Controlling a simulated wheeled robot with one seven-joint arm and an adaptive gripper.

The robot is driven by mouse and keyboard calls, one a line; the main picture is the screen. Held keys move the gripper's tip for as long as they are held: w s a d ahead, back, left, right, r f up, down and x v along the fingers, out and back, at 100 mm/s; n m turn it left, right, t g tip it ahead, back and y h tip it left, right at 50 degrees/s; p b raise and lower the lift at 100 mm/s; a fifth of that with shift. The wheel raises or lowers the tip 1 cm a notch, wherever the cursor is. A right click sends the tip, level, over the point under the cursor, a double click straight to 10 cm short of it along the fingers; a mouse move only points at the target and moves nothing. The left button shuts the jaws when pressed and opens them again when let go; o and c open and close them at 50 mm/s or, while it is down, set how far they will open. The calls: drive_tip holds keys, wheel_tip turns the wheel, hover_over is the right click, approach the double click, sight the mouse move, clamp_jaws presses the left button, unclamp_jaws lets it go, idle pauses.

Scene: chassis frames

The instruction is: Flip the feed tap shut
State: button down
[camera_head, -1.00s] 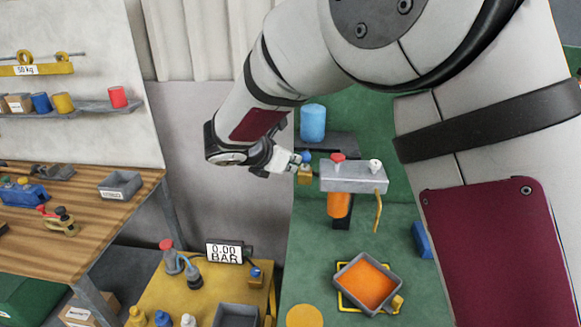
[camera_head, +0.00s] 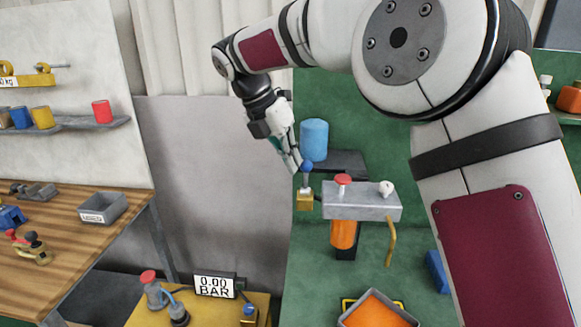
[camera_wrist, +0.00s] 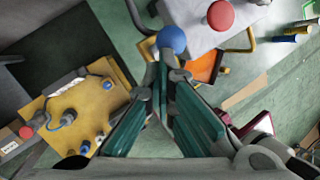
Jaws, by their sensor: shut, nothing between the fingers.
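The tap is a brass-coloured block (camera_head: 305,201) with a blue ball knob (camera_head: 307,167) on an upright stem, at the left end of a grey manifold (camera_head: 358,203). My gripper (camera_head: 296,168) points down with its fingers shut and empty. Its tips are just left of the blue knob in the head view. In the wrist view, the fingertips (camera_wrist: 164,66) are just below the blue knob (camera_wrist: 172,40) and overlap its stem area. I cannot tell whether they touch it. The tap's body is mostly hidden there.
A red knob (camera_head: 343,179) and a white knob (camera_head: 387,188) stand on the manifold close by. A blue cylinder (camera_head: 314,140) stands behind the tap. An orange-filled tray (camera_head: 378,310) is below. A gauge reads 0.00 BAR (camera_head: 214,286) on the yellow bench.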

drive_tip(key=shift+w+r+b, duration=0.3)
drive_tip(key=shift+w+r, duration=0.25)
drive_tip(key=shift+r, duration=0.3)
drive_tip(key=shift+r, duration=0.1)
drive_tip(key=v, duration=1.1)
drive_tip(key=shift+a+r, duration=0.15)
drive_tip(key=shift+r, duration=0.2)
drive_tip(key=shift+s, duration=0.1)
